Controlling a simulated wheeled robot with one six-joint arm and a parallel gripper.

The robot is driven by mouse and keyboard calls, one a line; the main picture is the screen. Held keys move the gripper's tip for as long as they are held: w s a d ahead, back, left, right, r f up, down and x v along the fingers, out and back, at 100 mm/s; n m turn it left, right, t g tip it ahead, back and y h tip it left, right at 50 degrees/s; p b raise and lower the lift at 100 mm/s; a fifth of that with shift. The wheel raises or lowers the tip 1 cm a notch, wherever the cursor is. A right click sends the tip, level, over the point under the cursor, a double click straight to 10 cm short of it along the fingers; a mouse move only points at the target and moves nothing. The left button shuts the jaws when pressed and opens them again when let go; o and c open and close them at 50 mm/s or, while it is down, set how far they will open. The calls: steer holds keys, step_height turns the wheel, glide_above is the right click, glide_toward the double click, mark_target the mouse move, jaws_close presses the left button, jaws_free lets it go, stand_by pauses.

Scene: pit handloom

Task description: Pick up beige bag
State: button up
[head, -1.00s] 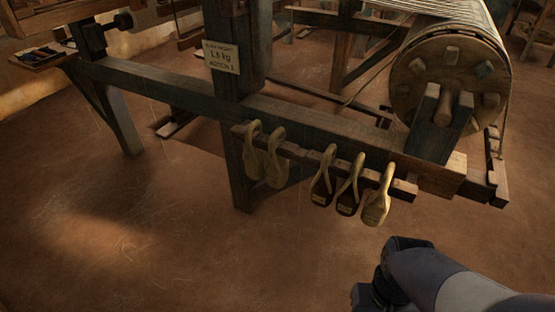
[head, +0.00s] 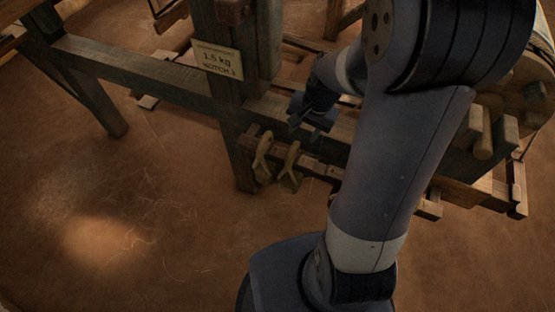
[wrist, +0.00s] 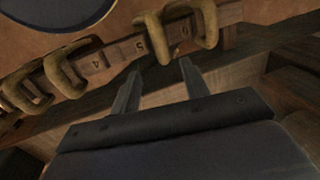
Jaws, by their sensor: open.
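Two beige bags (head: 262,158) (head: 289,168) hang by their loops from the notched rail (head: 310,160) in the head view. My gripper (head: 304,129) is just above and to the right of them, open and empty. In the wrist view the two fingers (wrist: 160,69) stand apart, pointing at the rail (wrist: 120,55) near its number 5. Beige loops (wrist: 153,38) (wrist: 208,22) hang just beyond the fingertips, with nothing between the fingers. Other loops (wrist: 64,75) show at the left. My arm hides the right part of the rail in the head view.
A thick wooden post (head: 222,95) with a 1.5 kg sign (head: 217,61) stands left of the bags. The earthen floor (head: 130,210) at left is clear.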

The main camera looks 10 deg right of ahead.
mark_target(295, 147)
steer(key=f, duration=0.3)
steer(key=f+b, duration=0.1)
steer(key=shift+w+a+f, duration=0.1)
steer(key=shift+a+f, duration=0.05)
steer(key=shift+a, duration=0.2)
steer(key=shift+w+a+f+b, duration=0.2)
steer(key=shift+f, duration=0.75)
steer(key=shift+w+a+f+b, duration=0.15)
steer(key=shift+a+f+b, duration=0.1)
steer(key=shift+f, duration=0.75)
steer(key=shift+w+a+f+b, duration=0.15)
steer(key=shift+w+a+f, duration=0.05)
steer(key=shift+f, duration=0.75)
jaws_close()
steer(key=shift+r, duration=0.1)
